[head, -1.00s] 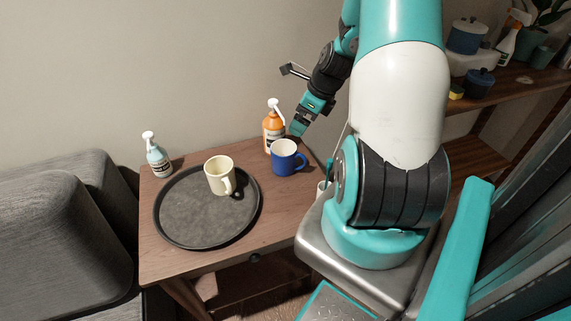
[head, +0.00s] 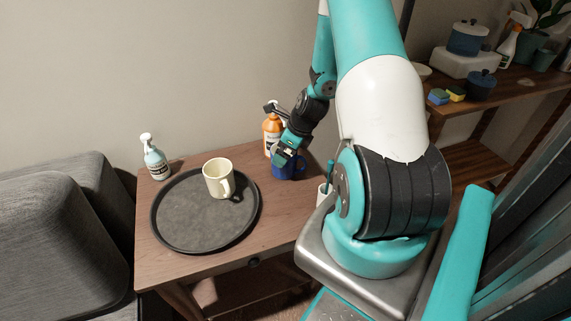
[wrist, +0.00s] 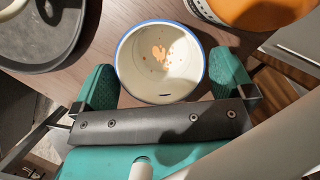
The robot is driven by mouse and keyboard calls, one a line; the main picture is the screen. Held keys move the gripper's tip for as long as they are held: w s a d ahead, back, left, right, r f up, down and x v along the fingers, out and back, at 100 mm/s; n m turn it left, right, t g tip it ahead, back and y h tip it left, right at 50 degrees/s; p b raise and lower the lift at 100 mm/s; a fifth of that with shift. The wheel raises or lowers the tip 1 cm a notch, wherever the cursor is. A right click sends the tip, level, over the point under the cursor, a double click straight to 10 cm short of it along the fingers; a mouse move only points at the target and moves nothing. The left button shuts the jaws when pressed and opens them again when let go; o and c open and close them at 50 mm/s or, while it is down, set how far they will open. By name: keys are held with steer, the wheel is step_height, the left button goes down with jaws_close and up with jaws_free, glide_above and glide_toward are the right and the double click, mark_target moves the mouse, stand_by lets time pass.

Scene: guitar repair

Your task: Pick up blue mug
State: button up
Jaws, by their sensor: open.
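The blue mug (head: 288,170) stands on the wooden table, right of the tray, partly hidden by my gripper in the head view. In the wrist view the mug (wrist: 160,62) is seen from above, with a white inside, a blue rim and orange-brown specks on its bottom. My gripper (head: 287,158) is at the mug from above. In the wrist view its teal fingers (wrist: 168,84) are open, one on each side of the mug's near part. I cannot tell whether they touch it. The mug's handle is hidden.
An orange spray bottle (head: 271,132) stands close behind the mug. A round dark tray (head: 185,230) with a cream mug (head: 217,178) lies to the left. A light-blue spray bottle (head: 155,162) stands at the table's back left. A white cup (head: 323,195) is at the right.

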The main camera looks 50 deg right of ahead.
steer(key=c, duration=1.5)
steer(key=shift+r, duration=0.1)
steer(key=shift+c, duration=0.2)
steer(key=shift+r+p, duration=0.2)
steer(key=shift+p, duration=0.15)
